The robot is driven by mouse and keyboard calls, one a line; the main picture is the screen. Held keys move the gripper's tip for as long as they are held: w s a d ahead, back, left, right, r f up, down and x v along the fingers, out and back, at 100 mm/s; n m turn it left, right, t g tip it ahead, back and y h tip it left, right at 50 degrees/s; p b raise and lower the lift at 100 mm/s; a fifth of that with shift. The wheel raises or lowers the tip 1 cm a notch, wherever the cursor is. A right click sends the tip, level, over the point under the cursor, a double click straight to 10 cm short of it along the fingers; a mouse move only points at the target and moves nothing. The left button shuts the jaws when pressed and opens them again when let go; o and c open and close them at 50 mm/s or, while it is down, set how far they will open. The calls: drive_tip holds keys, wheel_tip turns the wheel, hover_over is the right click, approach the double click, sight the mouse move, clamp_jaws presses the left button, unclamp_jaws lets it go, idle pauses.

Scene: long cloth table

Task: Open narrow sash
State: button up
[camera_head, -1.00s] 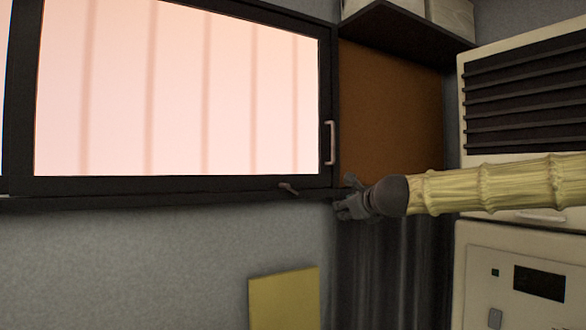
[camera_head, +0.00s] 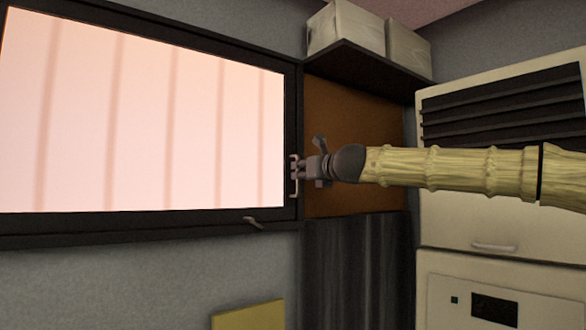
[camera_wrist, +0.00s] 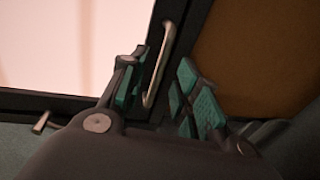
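The narrow sash is a dark-framed window (camera_head: 291,120) with a bright pink pane; it looks closed in its frame. Its upright metal handle (camera_head: 294,178) is on the right side of the frame. My gripper (camera_head: 299,170) is at the handle, coming from the right. In the wrist view the handle (camera_wrist: 160,62) stands between the two green-padded fingers of my gripper (camera_wrist: 158,92). The fingers are apart, with a gap to the handle on the right side. Whether the left finger touches the handle I cannot tell.
A small lever (camera_head: 253,222) sits on the lower frame. A brown board (camera_head: 345,120) is right of the window, under a dark shelf (camera_head: 370,72) with boxes. A pale cabinet (camera_head: 460,220) stands at the right. A yellow panel (camera_head: 248,316) is below.

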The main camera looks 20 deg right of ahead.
sight(298, 194)
drive_tip(key=shift+w+a+p, duration=0.15)
drive_tip(key=shift+w+p, duration=0.2)
drive_tip(key=shift+w, duration=0.7)
drive_tip(key=shift+w+a+p, duration=0.15)
drive_tip(key=shift+w+p, duration=0.15)
drive_tip(key=shift+w, duration=0.7)
drive_tip(key=shift+c, duration=0.2)
clamp_jaws()
